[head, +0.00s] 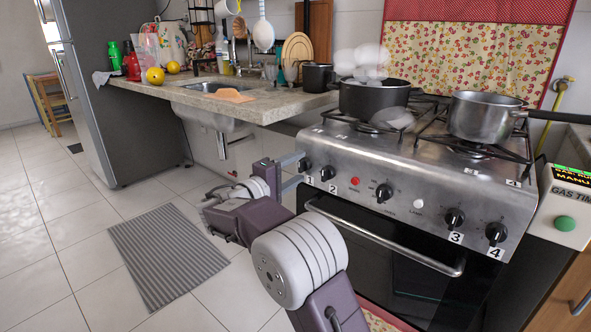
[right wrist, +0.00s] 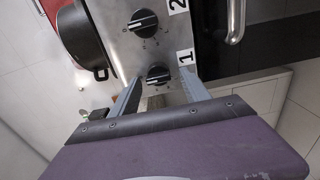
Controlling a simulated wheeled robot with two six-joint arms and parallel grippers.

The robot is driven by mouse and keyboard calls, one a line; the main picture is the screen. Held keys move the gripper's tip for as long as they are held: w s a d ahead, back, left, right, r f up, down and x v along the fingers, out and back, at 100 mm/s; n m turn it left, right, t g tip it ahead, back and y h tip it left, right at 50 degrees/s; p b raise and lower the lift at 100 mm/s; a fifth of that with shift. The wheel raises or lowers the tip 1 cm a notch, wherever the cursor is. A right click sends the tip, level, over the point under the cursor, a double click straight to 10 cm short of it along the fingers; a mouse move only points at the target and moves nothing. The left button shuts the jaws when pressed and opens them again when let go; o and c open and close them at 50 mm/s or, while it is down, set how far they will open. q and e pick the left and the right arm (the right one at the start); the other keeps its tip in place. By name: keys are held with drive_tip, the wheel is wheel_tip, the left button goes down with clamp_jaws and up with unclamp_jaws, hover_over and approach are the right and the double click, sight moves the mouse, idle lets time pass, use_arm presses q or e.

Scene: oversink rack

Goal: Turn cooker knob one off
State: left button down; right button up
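The cooker's front panel (head: 400,190) carries several black knobs. Knob one (head: 304,164), above the label "1", is at the panel's left end. My right gripper (head: 292,170) is right at it, with its two grey fingers apart. In the right wrist view, knob one (right wrist: 158,75) appears between the tips of the open fingers (right wrist: 162,80); I cannot tell whether they touch it. Its grip bar lies nearly crosswise between the fingers, with a pale mark at its left end. Knob two (head: 327,173) is just to its right. My left gripper is not in view.
A black pot (head: 372,102) with white steam puffs and a steel pan (head: 482,118) stand on the cooker. The oven handle (head: 385,240) sticks out below the knobs. A stone counter (head: 270,104) is at left. A timer box (head: 566,205) is at right.

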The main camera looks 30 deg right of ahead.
drive_tip(key=p+v, duration=0.3)
drive_tip(key=v, duration=0.6)
drive_tip(key=shift+p, duration=0.35)
